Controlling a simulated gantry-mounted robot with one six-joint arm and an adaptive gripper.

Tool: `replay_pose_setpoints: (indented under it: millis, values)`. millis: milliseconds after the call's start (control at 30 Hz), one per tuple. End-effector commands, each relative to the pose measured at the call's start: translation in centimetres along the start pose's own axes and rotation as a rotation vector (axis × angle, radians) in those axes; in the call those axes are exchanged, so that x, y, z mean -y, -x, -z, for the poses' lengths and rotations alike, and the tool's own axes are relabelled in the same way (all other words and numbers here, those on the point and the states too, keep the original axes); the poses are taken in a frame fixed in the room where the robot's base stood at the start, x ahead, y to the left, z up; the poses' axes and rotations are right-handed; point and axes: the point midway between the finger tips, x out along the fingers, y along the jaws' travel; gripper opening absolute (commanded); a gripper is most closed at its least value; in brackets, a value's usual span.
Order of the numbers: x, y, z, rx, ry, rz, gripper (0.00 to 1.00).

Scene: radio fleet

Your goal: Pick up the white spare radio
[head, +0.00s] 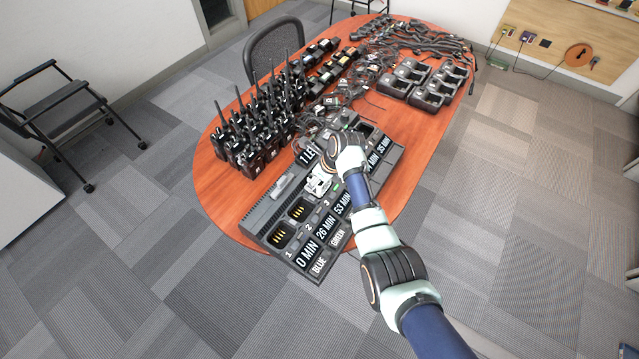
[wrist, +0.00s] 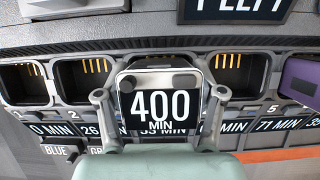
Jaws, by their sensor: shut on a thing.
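The white spare radio (wrist: 160,75) shows in the wrist view as a pale-rimmed block with a black "400 MIN" label, between the two fingers of my gripper (wrist: 160,98). My gripper is shut on it, one finger at each side. In the head view my gripper (head: 319,181) is over the charger, near its middle slots, and the radio cannot be told apart from it clearly. The black multi-slot charger (head: 265,213) lies on the table. The radio covers the third slot from view; I cannot tell whether it is seated or raised.
Empty charger slots (wrist: 85,78) lie on both sides of the radio. A purple radio (wrist: 301,82) stands at the right in the wrist view. The wooden table (head: 222,192) also holds black radios (head: 250,140), desk chargers (head: 425,92) and tangled cables. Chairs (head: 272,45) stand behind.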

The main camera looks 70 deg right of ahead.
Motion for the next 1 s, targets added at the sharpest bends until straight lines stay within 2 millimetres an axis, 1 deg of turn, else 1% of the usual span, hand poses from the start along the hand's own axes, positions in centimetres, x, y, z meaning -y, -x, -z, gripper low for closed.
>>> replay_pose_setpoints:
  millis: [200, 267, 333, 467, 600, 700, 800, 900, 1000]
  values:
    - [0.0, 0.2, -0.1, 0.001, 0.0, 0.001, 0.2]
    - [0.0, 0.6, -0.3, 0.002, 0.001, 0.001, 0.2]
    - [0.1, 1.6, -0.7, 0.002, 0.001, 0.001, 0.2]
    - [0.1, 4.9, -2.1, 0.004, 0.002, 0.003, 0.2]
    - [0.1, 9.4, -4.0, 0.005, 0.003, 0.004, 0.2]
    - [0.1, 12.4, -5.2, 0.004, 0.002, 0.003, 0.2]
    - [0.1, 15.0, -6.3, 0.004, 0.002, 0.003, 0.2]
    - [0.1, 16.8, -7.0, 0.003, 0.001, 0.002, 0.2]
    - [0.1, 18.0, -7.5, 0.002, 0.001, 0.001, 0.2]
